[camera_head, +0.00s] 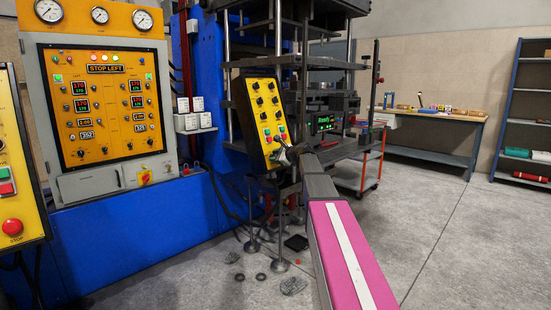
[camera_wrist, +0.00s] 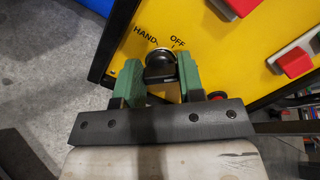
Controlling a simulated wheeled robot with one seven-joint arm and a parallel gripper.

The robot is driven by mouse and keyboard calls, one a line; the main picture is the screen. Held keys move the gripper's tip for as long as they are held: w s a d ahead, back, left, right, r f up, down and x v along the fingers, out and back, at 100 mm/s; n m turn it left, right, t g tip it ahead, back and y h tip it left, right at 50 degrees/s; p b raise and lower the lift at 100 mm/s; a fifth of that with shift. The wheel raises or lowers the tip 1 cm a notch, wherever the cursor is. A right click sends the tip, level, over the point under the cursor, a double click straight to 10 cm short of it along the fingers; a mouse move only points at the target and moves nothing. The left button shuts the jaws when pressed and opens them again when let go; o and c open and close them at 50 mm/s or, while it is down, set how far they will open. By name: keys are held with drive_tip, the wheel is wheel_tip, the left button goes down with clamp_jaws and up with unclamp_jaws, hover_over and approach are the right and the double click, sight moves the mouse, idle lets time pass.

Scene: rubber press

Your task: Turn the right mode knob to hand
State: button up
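The right mode knob (camera_wrist: 160,66) is black and sits low on a yellow panel face, in the wrist view. The printed words HAND and OFF stand above it, HAND to the left. A pale mark shows at its top edge, near and between the two words. My gripper (camera_wrist: 161,78) has its green fingers on either side of the knob, seemingly touching it, with no clear gap. In the head view my gripper (camera_head: 284,155) is at the lower right of the tilted yellow control box (camera_head: 256,122); the knob is hidden there.
The black press (camera_head: 330,60) rises behind the box. A large yellow control cabinet (camera_head: 103,60) stands to the left. The floor at the right is clear.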

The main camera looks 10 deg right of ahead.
drive_tip(key=shift+n, duration=0.3)
drive_tip(key=n, duration=0.8)
drive_tip(key=shift+s+f+n+g, duration=0.1)
drive_tip(key=shift+n+g, duration=0.2)
drive_tip(key=shift+f+n+h, duration=0.15)
drive_tip(key=shift+n+h, duration=0.25)
drive_tip(key=shift+n, duration=3.9)
drive_tip(key=shift+d, duration=0.1)
drive_tip(key=o, duration=0.9)
drive_tip(key=shift+o, duration=0.2)
drive_tip(key=v, duration=1)
drive_tip(key=shift+s+d+r, duration=0.25)
drive_tip(key=shift+r, duration=0.05)
